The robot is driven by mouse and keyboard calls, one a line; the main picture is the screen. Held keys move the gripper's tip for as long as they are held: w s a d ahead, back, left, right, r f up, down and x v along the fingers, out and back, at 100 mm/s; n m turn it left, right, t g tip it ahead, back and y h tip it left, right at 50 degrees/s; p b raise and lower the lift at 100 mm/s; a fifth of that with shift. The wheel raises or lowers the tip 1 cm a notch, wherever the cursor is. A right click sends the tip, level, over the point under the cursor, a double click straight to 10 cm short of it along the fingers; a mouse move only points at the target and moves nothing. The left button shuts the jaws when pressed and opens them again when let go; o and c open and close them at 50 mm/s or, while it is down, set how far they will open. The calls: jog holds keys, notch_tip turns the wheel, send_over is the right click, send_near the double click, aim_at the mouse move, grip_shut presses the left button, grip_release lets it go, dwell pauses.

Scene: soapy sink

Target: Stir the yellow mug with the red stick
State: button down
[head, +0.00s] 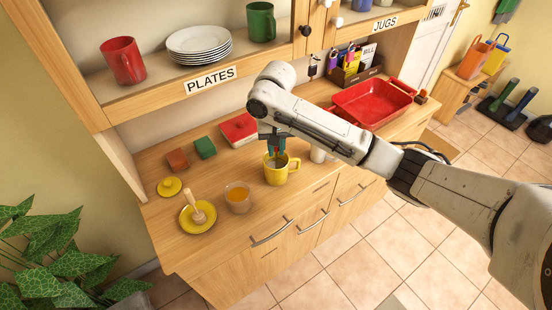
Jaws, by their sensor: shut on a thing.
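The yellow mug (279,177) stands upright on the wooden counter, its handle to the right. My gripper (277,151) points down directly over the mug's mouth, with its fingertips close to the rim. It is shut on a thin red stick (272,153), of which only a small reddish part shows between the fingers. The stick's lower end is hidden by the gripper and the mug, so I cannot tell how deep it reaches. The mug's inside is mostly hidden too.
Left of the mug are a glass of amber liquid (238,197) and a yellow plate (187,219) with a wooden pestle-like tool. A red box (238,129) lies behind. A white cup (317,155) stands close on the right, near a large red tray (371,103). Shelves overhang the back.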

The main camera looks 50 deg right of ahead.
jog(key=shift+r, duration=4.4)
jog(key=shift+r, duration=1.75)
